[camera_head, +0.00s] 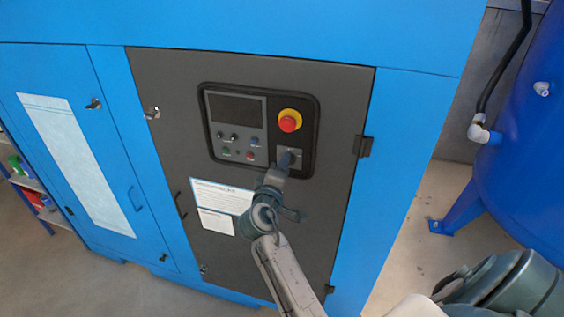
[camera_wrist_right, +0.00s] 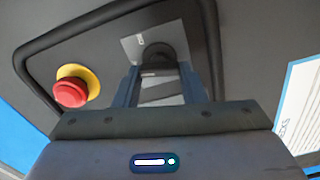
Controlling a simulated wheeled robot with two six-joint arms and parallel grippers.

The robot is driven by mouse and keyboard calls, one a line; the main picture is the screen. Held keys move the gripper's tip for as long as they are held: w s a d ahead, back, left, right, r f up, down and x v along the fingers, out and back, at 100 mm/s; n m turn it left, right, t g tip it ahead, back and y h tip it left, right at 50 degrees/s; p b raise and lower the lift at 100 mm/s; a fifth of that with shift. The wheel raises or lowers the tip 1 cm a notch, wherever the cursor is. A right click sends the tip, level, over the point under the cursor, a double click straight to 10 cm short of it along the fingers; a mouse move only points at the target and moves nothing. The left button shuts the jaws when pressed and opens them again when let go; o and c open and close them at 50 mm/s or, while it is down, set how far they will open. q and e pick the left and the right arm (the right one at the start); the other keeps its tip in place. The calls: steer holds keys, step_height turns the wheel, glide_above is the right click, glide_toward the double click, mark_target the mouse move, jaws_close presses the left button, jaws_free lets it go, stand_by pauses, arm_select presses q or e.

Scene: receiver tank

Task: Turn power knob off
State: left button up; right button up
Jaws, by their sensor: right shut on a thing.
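The power knob (camera_wrist_right: 156,55) is a dark round knob on a light grey plate, seen in the wrist view between the fingertips of my right gripper (camera_wrist_right: 160,74). The gripper is shut on the knob, with a finger on either side. In the head view my right gripper (camera_head: 285,160) reaches the lower right of the control panel (camera_head: 312,125) and covers most of the knob. The exact angle of the knob is hard to read. My left gripper is not in view.
A red emergency button on a yellow base (camera_head: 290,121) sits just above the knob; it also shows in the wrist view (camera_wrist_right: 72,91). Small buttons and a dark screen (camera_head: 236,108) lie to the left. A blue tank (camera_head: 520,140) stands at right.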

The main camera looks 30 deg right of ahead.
steer(key=shift+r+n+p, duration=0.2)
steer(key=shift+n+p, duration=0.5)
steer(key=shift+n, duration=0.6)
steer(key=shift+d, duration=0.1)
steer(key=o, duration=0.8)
steer(key=shift+o, duration=1)
steer(key=shift+w+d+f, duration=0.1)
steer(key=shift+d+f, duration=0.1)
steer(key=shift+f, duration=0.05)
steer(key=shift+a, duration=0.1)
